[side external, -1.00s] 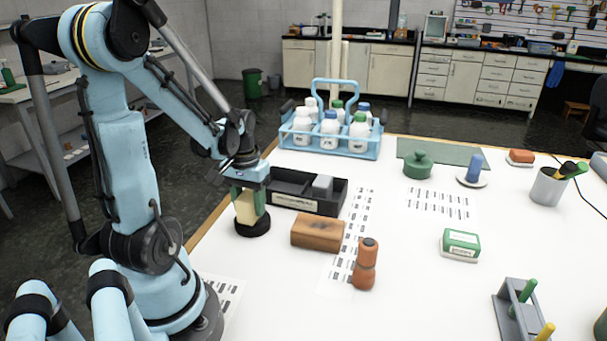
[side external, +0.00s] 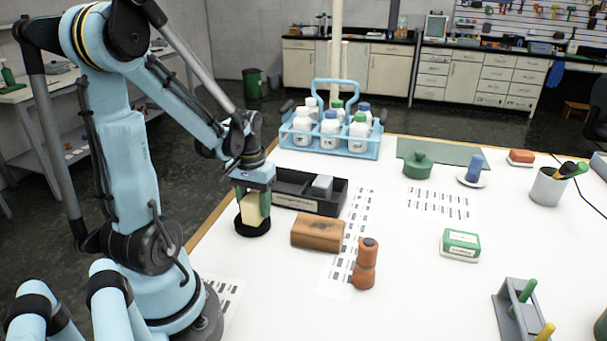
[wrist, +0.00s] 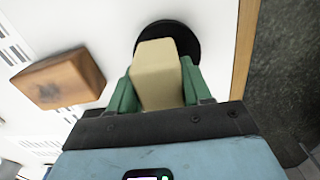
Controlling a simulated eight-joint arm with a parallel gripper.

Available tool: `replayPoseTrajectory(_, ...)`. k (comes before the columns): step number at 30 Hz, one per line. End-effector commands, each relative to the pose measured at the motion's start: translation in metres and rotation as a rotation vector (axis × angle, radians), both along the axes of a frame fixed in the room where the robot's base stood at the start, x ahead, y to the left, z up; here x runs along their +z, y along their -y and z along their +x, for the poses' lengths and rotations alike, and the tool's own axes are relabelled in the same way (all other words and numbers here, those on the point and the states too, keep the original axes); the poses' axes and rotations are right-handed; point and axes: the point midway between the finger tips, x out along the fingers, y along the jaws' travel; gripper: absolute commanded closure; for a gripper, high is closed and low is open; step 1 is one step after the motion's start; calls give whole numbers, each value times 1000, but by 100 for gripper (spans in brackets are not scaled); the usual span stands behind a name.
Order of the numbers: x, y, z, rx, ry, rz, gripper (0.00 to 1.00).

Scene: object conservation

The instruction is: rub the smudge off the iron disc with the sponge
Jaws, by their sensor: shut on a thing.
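My gripper (side external: 252,206) is shut on a pale yellow sponge (side external: 254,212), which stands upright between the green fingers. The sponge is over the black iron disc (side external: 252,230) at the table's left edge, and its lower end appears to touch the disc's top. In the wrist view the sponge (wrist: 158,72) covers the near part of the disc (wrist: 178,34), and the fingers (wrist: 160,88) flank it. No smudge shows on the visible part of the disc; the rest is hidden by the sponge.
A wooden block (side external: 318,233) with a dark stain lies right of the disc. A black divided tray (side external: 310,204) is close behind. A brown peg-like object (side external: 365,265) stands nearer the front. A blue bottle carrier (side external: 300,153) stands at the back.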

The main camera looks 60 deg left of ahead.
Motion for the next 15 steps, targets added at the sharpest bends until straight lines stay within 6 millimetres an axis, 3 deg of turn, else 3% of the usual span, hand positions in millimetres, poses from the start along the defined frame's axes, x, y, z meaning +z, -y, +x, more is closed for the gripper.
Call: replayPoseTrajectory(15, 0, -2, -1, 1, 1, -1, 76)
